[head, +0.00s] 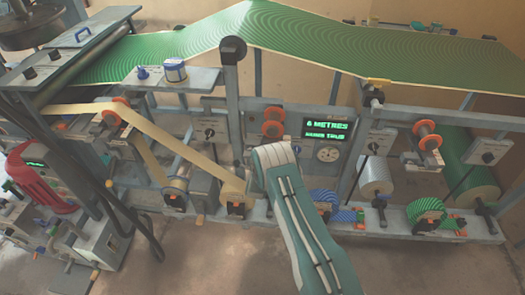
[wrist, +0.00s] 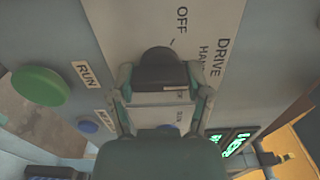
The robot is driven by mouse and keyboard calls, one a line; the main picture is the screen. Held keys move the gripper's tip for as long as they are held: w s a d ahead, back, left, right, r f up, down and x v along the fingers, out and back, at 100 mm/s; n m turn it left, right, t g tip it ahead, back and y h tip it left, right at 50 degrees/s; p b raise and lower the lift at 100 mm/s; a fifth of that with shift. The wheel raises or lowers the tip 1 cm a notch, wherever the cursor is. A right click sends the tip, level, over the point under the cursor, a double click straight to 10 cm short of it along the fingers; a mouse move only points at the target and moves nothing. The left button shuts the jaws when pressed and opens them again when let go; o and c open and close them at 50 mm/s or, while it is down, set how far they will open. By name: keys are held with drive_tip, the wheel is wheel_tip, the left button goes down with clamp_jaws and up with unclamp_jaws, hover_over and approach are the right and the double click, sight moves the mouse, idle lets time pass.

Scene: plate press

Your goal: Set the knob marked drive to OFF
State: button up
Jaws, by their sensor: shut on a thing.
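The dark drive knob (wrist: 160,66) is in the upper middle of the wrist view, on a pale panel plate (wrist: 125,30) printed with DRIVE, HAND and OFF. The OFF label and a short tick mark lie just beyond the knob's far side. My gripper (wrist: 160,78) is shut on the knob, with one finger on each side. Other lettering on the near side is partly covered, and I cannot read which mark the knob points to. In the head view my arm hides the knob and the gripper.
A green RUN button (wrist: 40,86) and a blue button (wrist: 88,127) sit left of the knob in the wrist view. In the head view, a panel with green-lit displays (head: 326,130) stands just right of my arm. Rollers and a green web (head: 300,28) surround it.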

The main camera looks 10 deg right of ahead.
drive_tip(key=n, duration=0.6)
drive_tip(key=shift+a+f+n, duration=0.2)
drive_tip(key=shift+n, duration=0.1)
drive_tip(key=n, duration=0.5)
drive_tip(key=shift+s+f+n, duration=0.1)
drive_tip(key=shift+n, duration=0.3)
drive_tip(key=o, duration=1.2)
drive_tip(key=shift+f, duration=0.1)
drive_tip(key=shift+c, duration=0.2)
drive_tip(key=shift+r, duration=0.2)
drive_tip(key=shift+r, duration=0.1)
drive_tip(key=v, duration=1.1)
drive_tip(key=shift+s+a, duration=0.2)
drive_tip(key=shift+s, duration=0.15)
